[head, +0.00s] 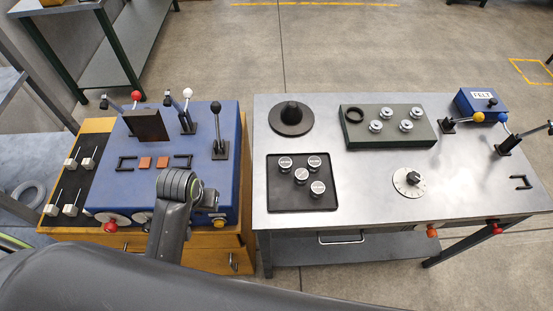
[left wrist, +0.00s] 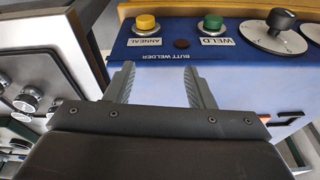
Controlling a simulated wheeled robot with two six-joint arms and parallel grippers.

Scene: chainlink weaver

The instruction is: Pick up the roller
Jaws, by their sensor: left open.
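I cannot tell for certain which thing is the roller. Several short dark cylinders with labelled silver tops (head: 301,174) stand on a black tray (head: 283,203) on the grey table; similar ones show at the left edge of the left wrist view (left wrist: 31,90). Several silver grooved discs (head: 405,126) sit on a green block (head: 362,140), along with a black ring (head: 354,115). My left gripper (left wrist: 159,72) is open and empty above the front of the blue butt welder (left wrist: 160,50). My arm hides part of the welder in the head view. My right gripper is not seen.
The blue welder carries upright levers (head: 217,130) and a dark plate (head: 147,125). A gap separates the two benches. The table's front middle is clear.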

